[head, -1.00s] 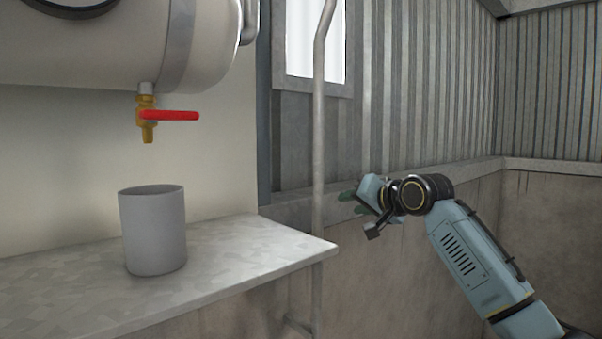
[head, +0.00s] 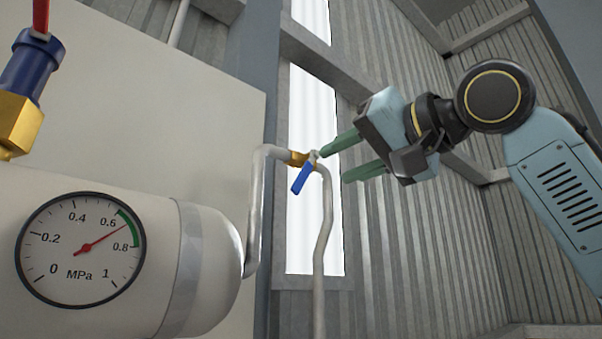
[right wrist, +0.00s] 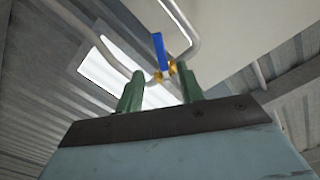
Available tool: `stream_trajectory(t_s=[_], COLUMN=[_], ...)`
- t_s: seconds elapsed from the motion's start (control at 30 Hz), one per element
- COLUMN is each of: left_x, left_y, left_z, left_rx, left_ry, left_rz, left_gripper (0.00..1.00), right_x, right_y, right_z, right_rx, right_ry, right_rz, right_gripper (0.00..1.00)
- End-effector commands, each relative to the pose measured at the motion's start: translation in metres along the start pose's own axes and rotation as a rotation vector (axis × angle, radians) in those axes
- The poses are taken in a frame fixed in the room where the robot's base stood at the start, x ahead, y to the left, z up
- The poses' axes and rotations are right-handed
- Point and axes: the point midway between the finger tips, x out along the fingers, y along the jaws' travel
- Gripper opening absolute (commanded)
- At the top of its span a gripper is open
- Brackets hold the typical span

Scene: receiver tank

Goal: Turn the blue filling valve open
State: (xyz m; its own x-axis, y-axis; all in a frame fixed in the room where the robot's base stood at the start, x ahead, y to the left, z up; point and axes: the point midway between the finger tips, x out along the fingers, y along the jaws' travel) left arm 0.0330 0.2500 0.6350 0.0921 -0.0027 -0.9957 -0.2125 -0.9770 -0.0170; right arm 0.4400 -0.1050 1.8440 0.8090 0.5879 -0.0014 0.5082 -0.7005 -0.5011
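The blue filling valve handle (head: 302,178) hangs down and slightly left from a brass valve body (head: 298,158) on a grey pipe. My right gripper (head: 360,158) is open just right of the valve, its upper green finger close to the valve body. I cannot tell whether that finger touches it. In the right wrist view the blue handle (right wrist: 160,54) and brass fitting (right wrist: 164,75) appear beyond and between the two green fingertips (right wrist: 160,84), with nothing gripped. My left gripper is not in view.
The white tank (head: 205,260) with a pressure gauge (head: 80,248) is at lower left; its red needle points near 0.7. A blue and brass fitting (head: 28,75) with a red top is at upper left. The grey pipe (head: 323,220) runs down in front of the window.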

Motion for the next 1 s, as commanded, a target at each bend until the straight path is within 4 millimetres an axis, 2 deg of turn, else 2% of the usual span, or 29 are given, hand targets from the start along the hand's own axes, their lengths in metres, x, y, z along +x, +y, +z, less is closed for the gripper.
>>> stream_trajectory(t_s=[0.03, 0.2, 0.4, 0.6, 0.9, 1.0], left_x=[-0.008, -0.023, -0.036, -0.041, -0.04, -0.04], left_y=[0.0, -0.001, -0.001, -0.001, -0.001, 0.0], left_z=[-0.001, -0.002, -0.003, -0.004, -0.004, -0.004], left_rx=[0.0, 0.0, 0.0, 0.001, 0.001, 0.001], left_ry=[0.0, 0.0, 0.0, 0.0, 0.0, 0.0], left_rz=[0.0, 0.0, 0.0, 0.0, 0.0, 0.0], left_gripper=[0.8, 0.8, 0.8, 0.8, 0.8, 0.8], right_x=[0.013, 0.05, 0.083, 0.098, 0.1, 0.099], right_y=[-0.001, -0.002, -0.001, 0.0, 0.001, 0.0], right_z=[-0.002, -0.003, -0.003, -0.002, -0.001, -0.001], right_rx=[0.001, 0.0, 0.001, 0.001, 0.0, 0.0], right_ry=[-0.004, -0.002, -0.001, 0.001, 0.001, 0.001], right_rz=[0.002, 0.001, 0.001, 0.0, 0.0, 0.0], right_gripper=[0.37, 0.37, 0.37, 0.37, 0.37, 0.24])
